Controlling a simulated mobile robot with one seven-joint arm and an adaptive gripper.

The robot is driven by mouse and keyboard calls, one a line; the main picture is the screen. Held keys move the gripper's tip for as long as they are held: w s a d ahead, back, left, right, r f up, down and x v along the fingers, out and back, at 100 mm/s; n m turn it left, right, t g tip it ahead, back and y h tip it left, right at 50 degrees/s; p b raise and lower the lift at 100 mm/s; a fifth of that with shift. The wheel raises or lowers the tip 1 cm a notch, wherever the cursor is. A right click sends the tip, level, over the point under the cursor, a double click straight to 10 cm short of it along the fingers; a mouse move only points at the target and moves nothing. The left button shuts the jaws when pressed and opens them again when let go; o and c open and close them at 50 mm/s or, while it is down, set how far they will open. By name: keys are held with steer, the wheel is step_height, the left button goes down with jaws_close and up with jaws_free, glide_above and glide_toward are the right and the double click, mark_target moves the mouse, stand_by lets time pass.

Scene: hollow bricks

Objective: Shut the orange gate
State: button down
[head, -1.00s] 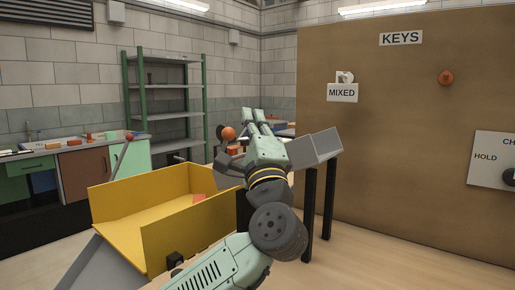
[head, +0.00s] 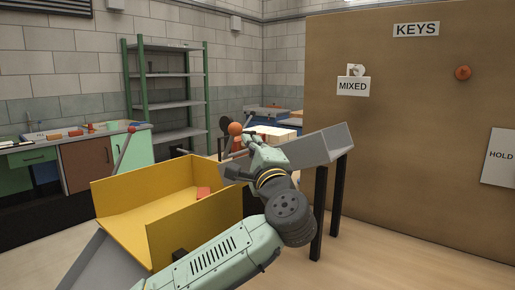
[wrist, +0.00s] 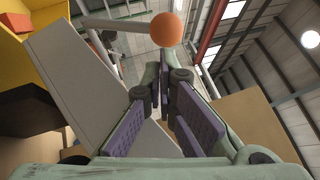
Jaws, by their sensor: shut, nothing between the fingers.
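The orange gate's round knob (head: 235,129) is at the upper end of a lever, at the left end of a grey sloped chute (head: 318,147). In the wrist view the orange knob (wrist: 166,29) sits on a grey rod just beyond my fingertips. My gripper (head: 250,141) is close to the knob, on its right in the head view. In the wrist view its purple-padded fingers (wrist: 170,66) are shut and empty. I cannot tell whether they touch the knob. The gate plate is hidden in the head view, and I cannot tell how far open it is.
A yellow bin (head: 185,200) with a red-orange brick (head: 203,193) stands left of my arm. A brown board (head: 420,150) with signs stands at the right. A green shelf (head: 168,95) and a counter (head: 75,145) are behind. The floor at front right is clear.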

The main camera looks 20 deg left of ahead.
steer(key=shift+w+a+r, duration=0.1)
steer(key=shift+w+a, duration=0.15)
steer(key=shift+w, duration=0.05)
steer(key=shift+w+a+r+n+g+p, duration=0.2)
steer(key=shift+a+r+n+g+p, duration=0.25)
steer(key=shift+r+n+g+p, duration=0.35)
steer(key=shift+f, duration=0.2)
